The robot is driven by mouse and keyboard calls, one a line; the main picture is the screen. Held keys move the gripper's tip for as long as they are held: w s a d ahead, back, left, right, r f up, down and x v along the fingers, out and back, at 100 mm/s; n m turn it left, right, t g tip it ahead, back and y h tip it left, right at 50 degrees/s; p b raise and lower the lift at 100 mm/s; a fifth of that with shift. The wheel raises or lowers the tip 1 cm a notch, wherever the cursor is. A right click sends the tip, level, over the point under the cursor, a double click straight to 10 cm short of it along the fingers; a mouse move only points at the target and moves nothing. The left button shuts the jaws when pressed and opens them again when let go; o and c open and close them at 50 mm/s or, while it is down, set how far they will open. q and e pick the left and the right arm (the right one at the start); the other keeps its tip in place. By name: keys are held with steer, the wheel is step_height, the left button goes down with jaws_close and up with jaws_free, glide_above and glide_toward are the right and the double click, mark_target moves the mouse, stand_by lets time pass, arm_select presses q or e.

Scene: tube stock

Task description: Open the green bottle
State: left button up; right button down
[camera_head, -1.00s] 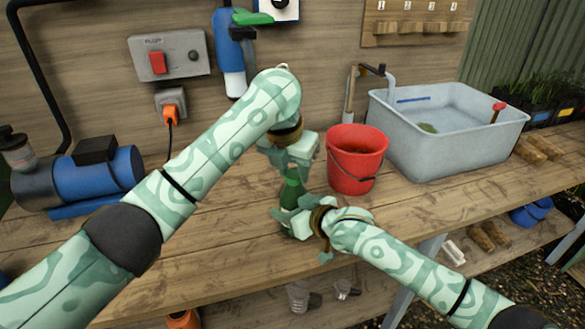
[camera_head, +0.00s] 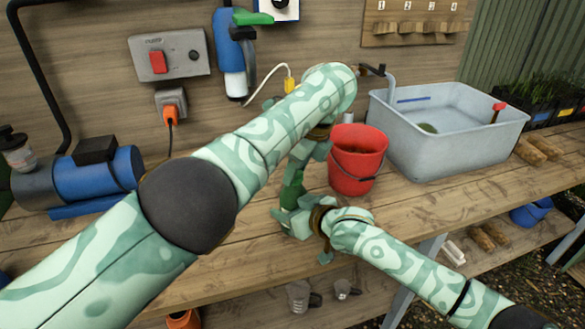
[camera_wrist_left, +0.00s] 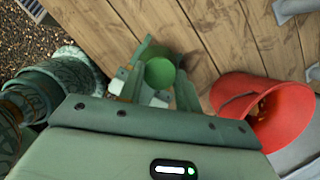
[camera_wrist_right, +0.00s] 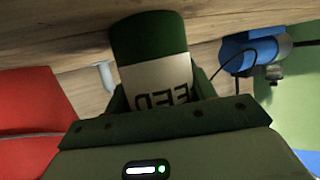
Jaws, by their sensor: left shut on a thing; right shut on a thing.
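The green bottle (camera_head: 292,194) stands upright on the wooden bench, partly hidden between my two grippers. My right gripper (camera_head: 290,214) is shut around its lower body. In the right wrist view the dark green bottle (camera_wrist_right: 150,38) has a pale label with upside-down lettering and sits between the fingers. My left gripper (camera_head: 299,165) comes down from above and is shut at the bottle's top. In the left wrist view a round green top (camera_wrist_left: 160,72), seemingly the cap, lies between its fingers. Whether the cap has loosened cannot be seen.
A red bucket (camera_head: 357,165) stands close to the right of my left gripper. A grey sink (camera_head: 450,150) is behind it to the right. A blue machine (camera_head: 98,175) sits at the left. The bench front (camera_head: 215,265) is clear.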

arm_select(q)
steer(key=o, duration=1.1)
steer(key=shift+r, duration=2.2)
steer(key=shift+o, duration=0.4)
steer(key=m, duration=0.2)
steer(key=r+m+h, duration=0.1)
steer(key=shift+w+d+m, duration=0.15)
steer(key=shift+d+m, duration=0.1)
steer(key=shift+m, duration=0.05)
steer(key=m, duration=0.2)
steer(key=r+m+h, duration=0.1)
steer(key=m, duration=0.1)
steer(key=r+m, duration=0.1)
steer(key=shift+s+a+m+h, duration=0.25)
steer(key=shift+m+h, duration=0.15)
step_height(320, 180, up, 4)
steer(key=s+a+m+t+h, duration=0.1)
steer(key=s+a+m+h, duration=0.15)
steer(key=m, duration=0.55)
steer(key=shift+m+y, duration=0.25)
steer(key=shift+m, duration=0.05)
steer(key=x, duration=1.1)
steer(key=shift+f, duration=0.45)
